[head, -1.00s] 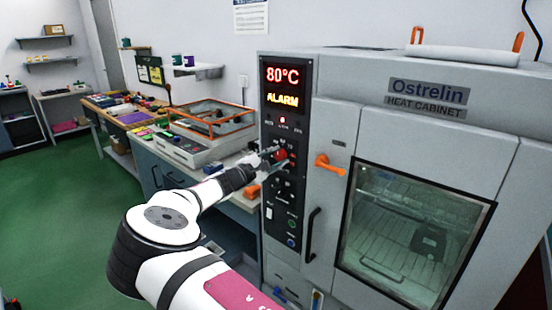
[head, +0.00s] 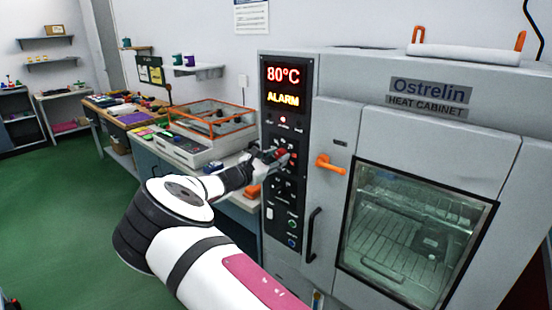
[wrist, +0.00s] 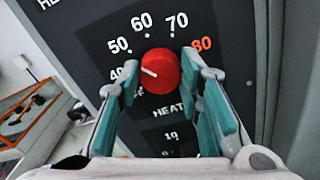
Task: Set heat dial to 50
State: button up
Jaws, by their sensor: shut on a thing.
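The red heat dial (wrist: 162,66) is on the dark control panel (wrist: 85,40) of the heat cabinet (head: 340,110). In the wrist view the dial's white mark points left and slightly up, between 40 and 50. The figures 50, 60, 70 and a red 80 curve above it. My gripper (wrist: 160,76) is shut on the dial, one teal-padded finger on each side. In the head view my gripper (head: 272,161) reaches the panel and partly hides the dial. The display (head: 284,84) reads 80°C with ALARM below it.
The cabinet door has an orange handle (head: 330,165) right of the panel and a large window (head: 415,230). A workbench with an orange-edged clear box (head: 212,118) stands left of the panel. Green floor (head: 50,210) is open at the left.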

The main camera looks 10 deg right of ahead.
jog(key=shift+f, duration=0.1)
dwell(0.3)
jog(key=o, duration=1.2)
jog(key=shift+c, duration=0.2)
jog(key=shift+a, duration=0.1)
jog(key=v, duration=1.2)
